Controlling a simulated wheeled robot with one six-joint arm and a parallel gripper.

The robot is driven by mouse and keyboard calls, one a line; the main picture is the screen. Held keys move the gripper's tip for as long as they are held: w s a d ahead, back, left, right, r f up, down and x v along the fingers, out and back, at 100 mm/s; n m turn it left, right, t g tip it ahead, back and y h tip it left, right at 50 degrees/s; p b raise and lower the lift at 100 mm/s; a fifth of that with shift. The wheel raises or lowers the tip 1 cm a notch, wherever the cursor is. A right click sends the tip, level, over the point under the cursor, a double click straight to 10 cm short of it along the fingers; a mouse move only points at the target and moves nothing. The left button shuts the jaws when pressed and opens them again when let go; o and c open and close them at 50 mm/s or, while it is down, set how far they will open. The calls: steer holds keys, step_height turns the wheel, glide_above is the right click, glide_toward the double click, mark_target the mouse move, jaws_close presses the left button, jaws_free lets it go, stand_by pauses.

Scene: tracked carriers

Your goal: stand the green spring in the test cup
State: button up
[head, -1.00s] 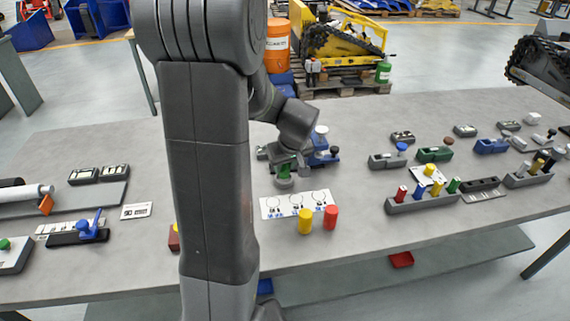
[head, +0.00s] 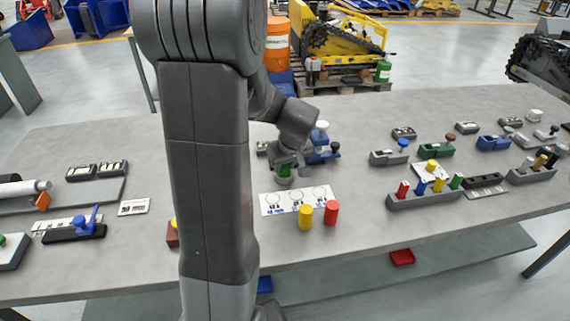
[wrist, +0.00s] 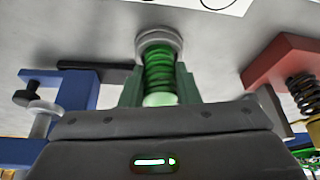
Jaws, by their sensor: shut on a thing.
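The green spring (wrist: 158,72) stands between the two fingers of my gripper (wrist: 160,88) in the wrist view, and my gripper is shut on it. Its far end meets a round grey cup (wrist: 158,40), whose rim appears to surround that end. I cannot tell how deep the spring sits. In the head view, my gripper (head: 287,167) points down at the grey cup (head: 284,181) on the table, behind the white card. The fingers hide most of the spring there.
A white card with printed circles (head: 296,200) lies in front, with a yellow cylinder (head: 306,217) and a red cylinder (head: 331,212) by its edge. A blue fixture (wrist: 75,98) and a red block with a dark spring (wrist: 285,62) flank my gripper in the wrist view.

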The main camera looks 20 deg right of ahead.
steer(key=o, duration=1.6)
steer(key=shift+c, duration=0.2)
steer(key=shift+r+p, duration=2.15)
steer(key=shift+r, duration=1.4)
steer(key=shift+f, duration=0.1)
steer(key=shift+f+b, duration=2.2)
steer(key=shift+f, duration=1.3)
